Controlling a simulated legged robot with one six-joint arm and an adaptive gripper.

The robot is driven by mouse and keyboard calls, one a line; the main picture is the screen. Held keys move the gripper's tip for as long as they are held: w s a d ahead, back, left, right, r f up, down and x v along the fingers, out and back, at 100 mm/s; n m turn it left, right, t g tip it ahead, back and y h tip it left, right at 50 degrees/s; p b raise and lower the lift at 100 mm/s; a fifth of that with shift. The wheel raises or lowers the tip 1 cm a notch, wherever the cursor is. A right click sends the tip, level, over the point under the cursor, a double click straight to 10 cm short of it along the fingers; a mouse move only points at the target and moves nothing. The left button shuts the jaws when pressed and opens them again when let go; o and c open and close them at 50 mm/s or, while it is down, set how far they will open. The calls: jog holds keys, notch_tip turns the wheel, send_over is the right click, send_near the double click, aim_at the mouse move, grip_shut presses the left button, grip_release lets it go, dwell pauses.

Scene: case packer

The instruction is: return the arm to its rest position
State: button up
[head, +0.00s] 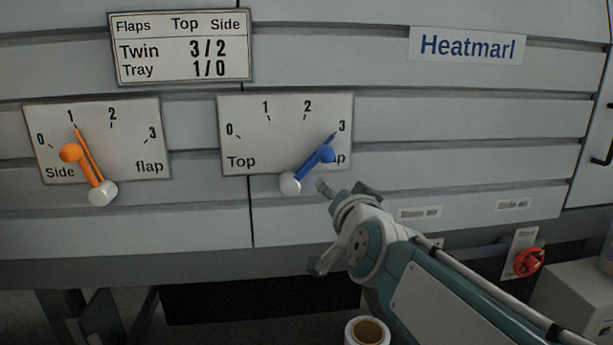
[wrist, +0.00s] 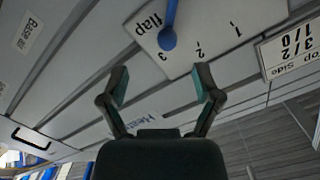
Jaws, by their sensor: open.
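My gripper (head: 322,228) is in front of the panel, just below and right of the Top flap dial. In the wrist view my gripper (wrist: 160,85) shows its two fingers spread apart with nothing between them. The blue Top flap lever (head: 326,155) points near 3; its blue knob also shows in the wrist view (wrist: 167,39), beyond the fingertips and apart from them. The orange Side flap lever (head: 82,150) points near 1. My arm reaches in from the lower right.
A flap chart (head: 181,47) reads Twin 3/2 and Tray 1/0. A red knob (head: 529,262) sits on the right, near a pale box (head: 575,300). A tape roll (head: 367,331) stands below my arm. A dark opening (head: 250,305) lies under the panel.

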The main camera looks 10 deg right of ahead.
jog(key=s+d+f+n+g, duration=0.2)
jog(key=s+f+n+g, duration=0.4)
jog(key=s+f+g, duration=0.5)
jog(key=s+f, duration=0.9)
jog(key=s, duration=0.2)
jog(key=shift+d+f+h, duration=0.3)
jog(key=shift+d+f, duration=0.05)
jog(key=shift+d, duration=0.05)
jog(key=shift+a, duration=0.15)
